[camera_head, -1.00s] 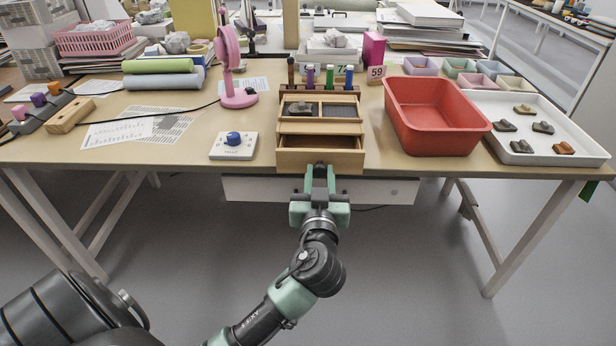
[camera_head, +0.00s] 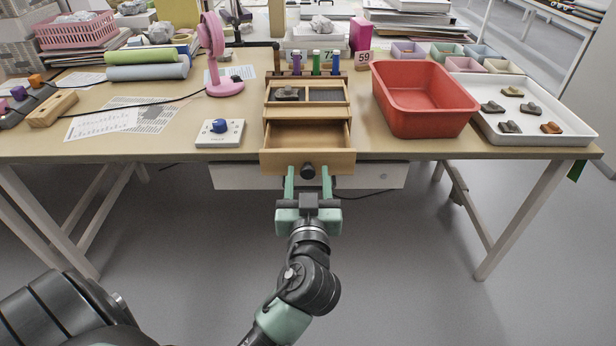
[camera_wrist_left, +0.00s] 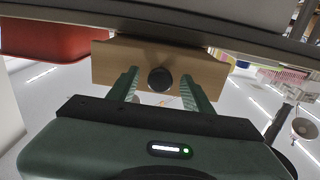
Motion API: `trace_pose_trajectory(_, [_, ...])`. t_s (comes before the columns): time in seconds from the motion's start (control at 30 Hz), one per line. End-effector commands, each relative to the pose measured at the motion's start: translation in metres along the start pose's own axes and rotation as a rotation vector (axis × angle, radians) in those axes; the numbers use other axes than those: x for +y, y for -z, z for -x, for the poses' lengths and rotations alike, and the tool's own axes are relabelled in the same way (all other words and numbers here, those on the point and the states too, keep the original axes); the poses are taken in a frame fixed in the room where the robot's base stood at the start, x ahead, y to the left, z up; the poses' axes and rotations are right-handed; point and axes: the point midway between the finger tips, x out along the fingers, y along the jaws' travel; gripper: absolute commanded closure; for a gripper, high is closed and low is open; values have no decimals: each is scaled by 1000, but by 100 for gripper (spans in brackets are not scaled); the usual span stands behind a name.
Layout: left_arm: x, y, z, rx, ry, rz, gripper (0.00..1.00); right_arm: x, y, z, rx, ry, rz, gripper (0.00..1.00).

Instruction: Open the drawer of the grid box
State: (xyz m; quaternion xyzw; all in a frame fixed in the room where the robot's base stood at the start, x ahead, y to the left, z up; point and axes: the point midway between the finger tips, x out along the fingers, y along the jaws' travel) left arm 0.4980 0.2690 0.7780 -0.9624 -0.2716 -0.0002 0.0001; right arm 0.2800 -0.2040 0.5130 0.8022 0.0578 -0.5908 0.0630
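The wooden grid box (camera_head: 306,113) stands at the front edge of the table, with a grey-brown sherd (camera_head: 287,93) in its left top compartment. Its drawer (camera_head: 282,163) is pulled out toward me, and the inside that shows looks empty. The dark round knob (camera_head: 308,171) is on the drawer front. My left gripper (camera_head: 309,172) is open, its two green fingers on either side of the knob with gaps. In the left wrist view the knob (camera_wrist_left: 160,79) also sits between the spread fingers (camera_wrist_left: 160,88). My right gripper is in neither view.
A red tub (camera_head: 424,98) and a white tray (camera_head: 580,128) of several sherds stand to the right. A white device with a blue knob (camera_head: 220,132) is on the left. The floor space before the table is clear.

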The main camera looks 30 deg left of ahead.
Motion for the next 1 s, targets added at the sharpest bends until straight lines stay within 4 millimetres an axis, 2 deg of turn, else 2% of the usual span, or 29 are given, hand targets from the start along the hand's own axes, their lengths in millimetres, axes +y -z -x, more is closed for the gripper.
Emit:
trace_pose_trajectory(0.17, [0,-2,5,-2,-1,0,50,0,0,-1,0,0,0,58])
trace_pose_trajectory(0.33, [0,-3,31,-5,-1,2,50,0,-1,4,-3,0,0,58])
trace_pose_trajectory(0.4, [0,-3,44,-6,-2,1,50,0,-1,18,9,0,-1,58])
trace_pose_trajectory(0.47, [0,-3,53,-5,-1,2,50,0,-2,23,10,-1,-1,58])
trace_pose_trajectory(0.6, [0,-2,71,-3,-1,1,50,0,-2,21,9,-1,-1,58])
trace_pose_trajectory(0.73, [0,-1,78,-2,0,1,50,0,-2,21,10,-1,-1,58])
trace_pose_trajectory(1.0, [0,0,78,0,0,0,50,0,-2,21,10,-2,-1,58])
